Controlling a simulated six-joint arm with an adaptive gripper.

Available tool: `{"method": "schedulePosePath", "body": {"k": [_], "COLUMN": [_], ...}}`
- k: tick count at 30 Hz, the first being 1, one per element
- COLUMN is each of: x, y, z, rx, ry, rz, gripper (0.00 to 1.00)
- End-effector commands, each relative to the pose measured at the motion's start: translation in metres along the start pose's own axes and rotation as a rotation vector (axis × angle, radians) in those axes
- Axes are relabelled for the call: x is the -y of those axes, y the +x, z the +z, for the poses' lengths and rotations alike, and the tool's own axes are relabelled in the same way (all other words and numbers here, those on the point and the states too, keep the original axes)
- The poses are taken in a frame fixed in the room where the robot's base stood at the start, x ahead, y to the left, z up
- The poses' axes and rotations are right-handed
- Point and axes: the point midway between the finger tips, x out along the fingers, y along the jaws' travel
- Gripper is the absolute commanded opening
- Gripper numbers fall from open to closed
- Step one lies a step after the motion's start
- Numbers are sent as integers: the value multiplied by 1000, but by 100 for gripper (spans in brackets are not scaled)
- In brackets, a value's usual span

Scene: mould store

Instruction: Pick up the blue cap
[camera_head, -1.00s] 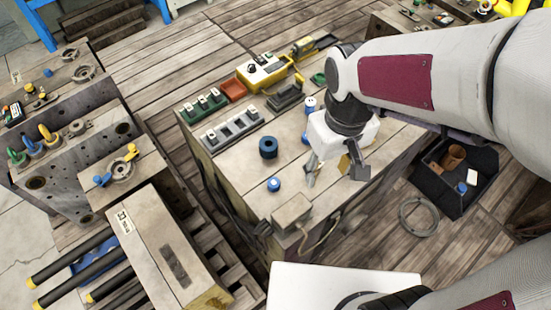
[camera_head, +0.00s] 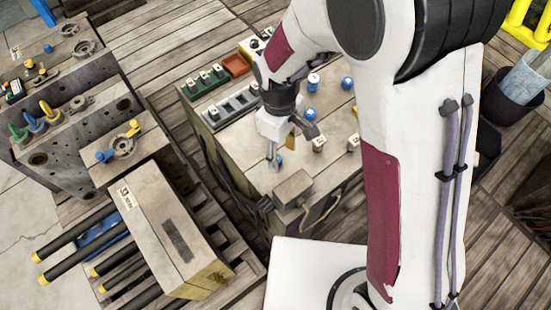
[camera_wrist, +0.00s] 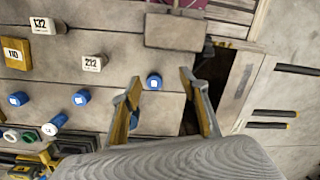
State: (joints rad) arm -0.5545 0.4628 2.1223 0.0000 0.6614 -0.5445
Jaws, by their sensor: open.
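A small blue cap with a pale square on top (camera_wrist: 154,81) stands on the wooden bench top, near its front edge. It also shows in the head view (camera_head: 279,160), partly covered by a finger. My gripper (camera_wrist: 161,84) is open and empty, with a finger to either side of the cap in the wrist view. In the head view my gripper (camera_head: 284,153) is right at the cap; contact cannot be told. Other blue-topped pieces stand further back, including one (camera_wrist: 81,97) that also shows in the head view (camera_head: 309,113). A dark blue piece (camera_wrist: 135,118) is mostly hidden behind the left finger.
A brown box (camera_head: 293,188) with a cable lies at the bench's front edge, close to the cap. White blocks marked 212 (camera_wrist: 94,63) and 132 (camera_wrist: 42,26) stand on the bench. Green (camera_head: 205,93) and grey racks (camera_head: 232,106) line its left edge.

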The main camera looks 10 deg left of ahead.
Motion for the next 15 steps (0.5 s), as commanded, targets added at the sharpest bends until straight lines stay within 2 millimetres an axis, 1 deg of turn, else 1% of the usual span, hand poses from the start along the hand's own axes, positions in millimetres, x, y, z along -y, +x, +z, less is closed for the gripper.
{"method": "schedulePosePath", "body": {"k": [1, 4, 9, 15], "x": [-2, -8, -19, -22], "y": [5, 9, 3, 2], "z": [-6, -17, -34, -40], "rx": [-3, -20, -63, -81], "ry": [-30, -93, -192, -279], "rz": [2, 14, 47, 66], "gripper": [44, 44, 44, 44]}}
